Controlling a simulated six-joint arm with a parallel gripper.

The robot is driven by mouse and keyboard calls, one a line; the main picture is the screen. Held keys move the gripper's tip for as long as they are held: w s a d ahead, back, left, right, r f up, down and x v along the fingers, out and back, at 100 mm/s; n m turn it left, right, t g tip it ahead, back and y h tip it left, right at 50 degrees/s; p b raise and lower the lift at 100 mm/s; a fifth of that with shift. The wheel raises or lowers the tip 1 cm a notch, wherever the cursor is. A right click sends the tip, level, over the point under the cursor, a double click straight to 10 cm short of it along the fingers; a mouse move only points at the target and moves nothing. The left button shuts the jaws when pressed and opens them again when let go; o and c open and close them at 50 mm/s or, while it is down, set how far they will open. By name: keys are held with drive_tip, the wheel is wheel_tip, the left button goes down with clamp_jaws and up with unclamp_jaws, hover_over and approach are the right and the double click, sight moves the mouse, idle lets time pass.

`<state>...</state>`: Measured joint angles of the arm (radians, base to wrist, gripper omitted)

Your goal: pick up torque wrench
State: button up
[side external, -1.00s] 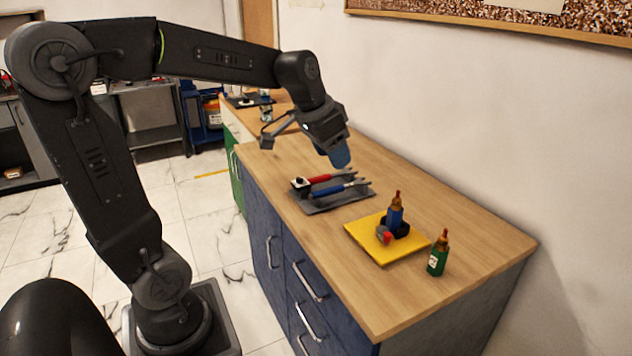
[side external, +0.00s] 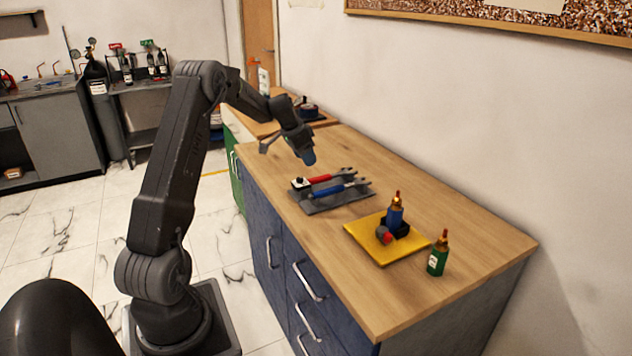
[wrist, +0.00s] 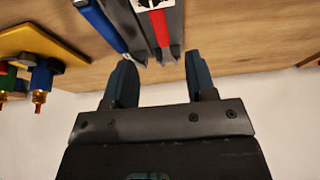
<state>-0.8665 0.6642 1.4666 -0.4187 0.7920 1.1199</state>
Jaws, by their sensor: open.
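Two wrenches lie side by side on a grey tray (side external: 318,207) on the wooden cabinet top. One wrench has a red handle (side external: 320,179) and the other a blue handle (side external: 328,190). I cannot tell which is the torque wrench. The wrist view shows the red wrench (wrist: 159,28) near top centre and the blue wrench (wrist: 100,20) left of it, both cut off by the top edge. My gripper (side external: 307,158) is open and empty, above the tray's far side. In the wrist view my gripper (wrist: 160,62) has its fingers apart, pointing towards the wrenches' metal ends.
A green bottle (side external: 438,256) stands beside the board. A wall runs along the worktop's far side. The worktop's right end is clear.

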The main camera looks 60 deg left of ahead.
sight(316, 178)
drive_tip(key=x, duration=0.8)
drive_tip(key=shift+w+f, duration=0.1)
drive_tip(key=shift+f, duration=0.15)
drive_tip(key=shift+c, duration=0.2)
clamp_jaws()
